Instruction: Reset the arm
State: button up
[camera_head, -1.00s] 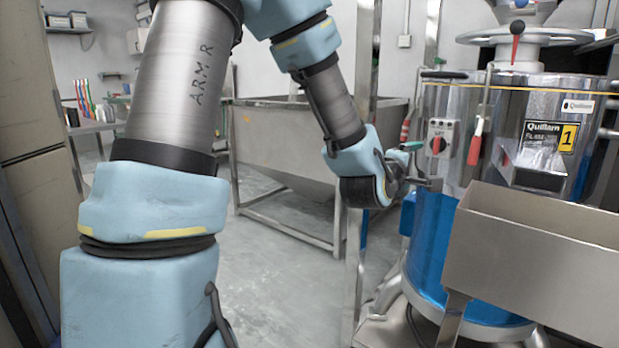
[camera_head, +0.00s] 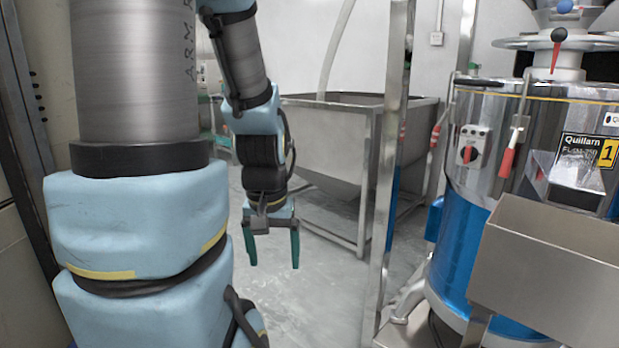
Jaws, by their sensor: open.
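My arm reaches up on the left and bends down near the middle of the head view. My gripper (camera_head: 272,262) hangs at its end and points down. Its two green fingers are apart with nothing between them, and grey floor shows behind. The gripper is in free air, left of the metal post and well apart from the grinder (camera_head: 465,225). The grinder has a steel upper body, a blue lower body and a red knob (camera_head: 467,155) on a control box.
A steel trough (camera_head: 540,262) juts out in front of the grinder at the right. An upright metal post (camera_head: 385,185) stands between my gripper and the grinder. A large steel hopper (camera_head: 335,150) stands behind. The floor (camera_head: 315,300) below my gripper looks clear.

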notch_tip(320, 180, up, 22)
jog(key=p, duration=2)
